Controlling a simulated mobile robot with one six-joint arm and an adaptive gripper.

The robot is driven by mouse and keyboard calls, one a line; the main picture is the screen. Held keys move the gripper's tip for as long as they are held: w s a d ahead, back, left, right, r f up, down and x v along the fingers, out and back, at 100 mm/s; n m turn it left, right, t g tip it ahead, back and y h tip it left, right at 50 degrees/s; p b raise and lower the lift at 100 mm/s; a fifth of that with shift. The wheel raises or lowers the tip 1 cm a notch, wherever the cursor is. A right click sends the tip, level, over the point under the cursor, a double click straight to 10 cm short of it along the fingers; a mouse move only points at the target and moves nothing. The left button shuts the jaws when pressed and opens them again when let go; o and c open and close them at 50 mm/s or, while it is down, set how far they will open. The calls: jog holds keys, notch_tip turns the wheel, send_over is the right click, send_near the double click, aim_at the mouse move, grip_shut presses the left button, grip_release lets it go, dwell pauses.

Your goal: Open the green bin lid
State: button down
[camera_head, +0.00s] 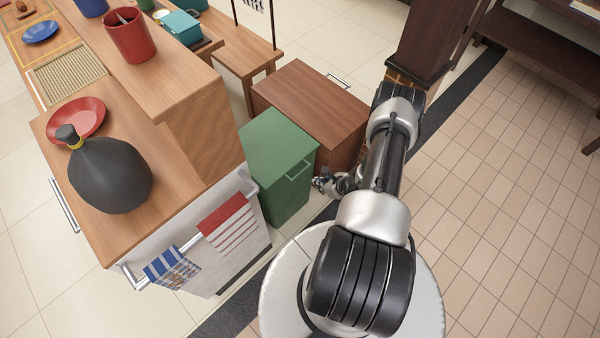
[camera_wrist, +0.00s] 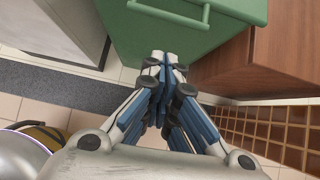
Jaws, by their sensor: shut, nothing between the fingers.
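The green bin (camera_head: 275,165) stands on the floor between the counter and a brown wooden cabinet. Its green lid (camera_head: 277,140) is closed on top, with a handle (camera_head: 298,169) at its front edge. In the wrist view the bin's front (camera_wrist: 190,48) and the lid (camera_wrist: 230,10) with its handle (camera_wrist: 165,14) fill the top. My gripper (camera_wrist: 164,62) is shut and empty, its fingertips pointing at the bin's front below the handle. In the head view my gripper (camera_head: 322,185) is low, beside the bin's front right edge. Whether the fingertips touch the bin I cannot tell.
The wooden cabinet (camera_head: 312,98) stands close to the bin's right. The counter (camera_head: 160,170) is to the left, with a towel rail carrying a red striped towel (camera_head: 226,220) and a blue towel (camera_head: 170,268). Tiled floor (camera_head: 500,200) on the right is clear.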

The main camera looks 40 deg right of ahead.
jog(key=s+d+f+b+x, duration=0.1)
jog(key=b+x, duration=0.4)
jog(key=x, duration=0.6)
jog(key=shift+w+a+r+p, duration=0.1)
jog(key=shift+a+r, duration=0.05)
jog(key=shift+r, duration=0.65)
jog(key=shift+w+a+r+p, duration=0.1)
jog(key=shift+a+r, duration=0.1)
jog(key=shift+r, duration=0.55)
jog(key=shift+a+r+p, duration=0.1)
jog(key=shift+a+r, duration=0.05)
jog(key=shift+r, duration=0.65)
